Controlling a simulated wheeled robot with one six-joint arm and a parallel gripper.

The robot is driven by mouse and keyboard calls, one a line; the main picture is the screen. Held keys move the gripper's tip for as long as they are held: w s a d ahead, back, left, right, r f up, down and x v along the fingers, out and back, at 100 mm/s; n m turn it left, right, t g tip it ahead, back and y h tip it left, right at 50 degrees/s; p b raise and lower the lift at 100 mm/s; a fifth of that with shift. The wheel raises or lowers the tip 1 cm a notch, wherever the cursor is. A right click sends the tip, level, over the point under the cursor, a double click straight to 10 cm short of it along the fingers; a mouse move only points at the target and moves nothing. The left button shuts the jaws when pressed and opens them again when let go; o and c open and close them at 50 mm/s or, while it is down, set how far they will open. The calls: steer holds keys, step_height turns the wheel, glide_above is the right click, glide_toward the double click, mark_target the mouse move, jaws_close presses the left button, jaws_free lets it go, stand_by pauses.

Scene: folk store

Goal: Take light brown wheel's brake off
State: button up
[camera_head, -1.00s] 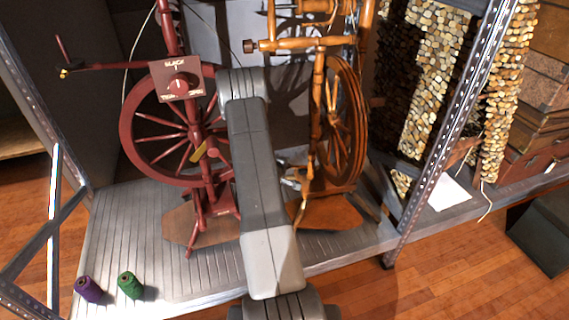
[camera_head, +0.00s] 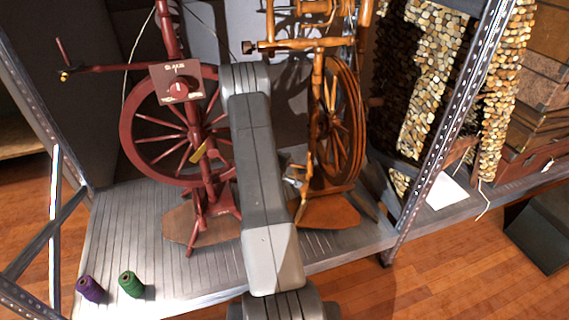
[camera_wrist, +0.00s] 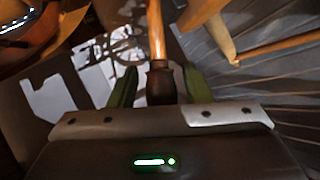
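The light brown spinning wheel (camera_head: 338,125) stands upright on the grey shelf platform, right of my arm in the head view. A dark-tipped knob (camera_head: 249,47) ends its horizontal wooden bar at upper left. In the wrist view a dark brown knob (camera_wrist: 161,84) on an orange-brown rod (camera_wrist: 156,30) sits between the two green fingers of my gripper (camera_wrist: 160,88). The fingers are apart, one on each side, with narrow gaps to the knob. I cannot tell for sure that both views show the same knob. My arm hides the gripper in the head view.
Purple (camera_head: 89,289) and green (camera_head: 131,284) thread spools stand on the platform (camera_head: 130,225). A metal shelf post (camera_head: 440,150) rises on the right.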

steer(key=p+v, duration=0.2)
steer(key=v, duration=1)
steer(key=shift+w, duration=0.1)
stand_by(0.4)
steer(key=b+x, duration=0.2)
steer(key=x, duration=0.9)
steer(key=shift+w+d+f, duration=0.15)
steer(key=shift+w+f, duration=0.05)
steer(key=shift+w, duration=0.05)
steer(key=shift+w+f, duration=0.1)
steer(key=shift+f, duration=0.1)
steer(key=shift+r, duration=0.2)
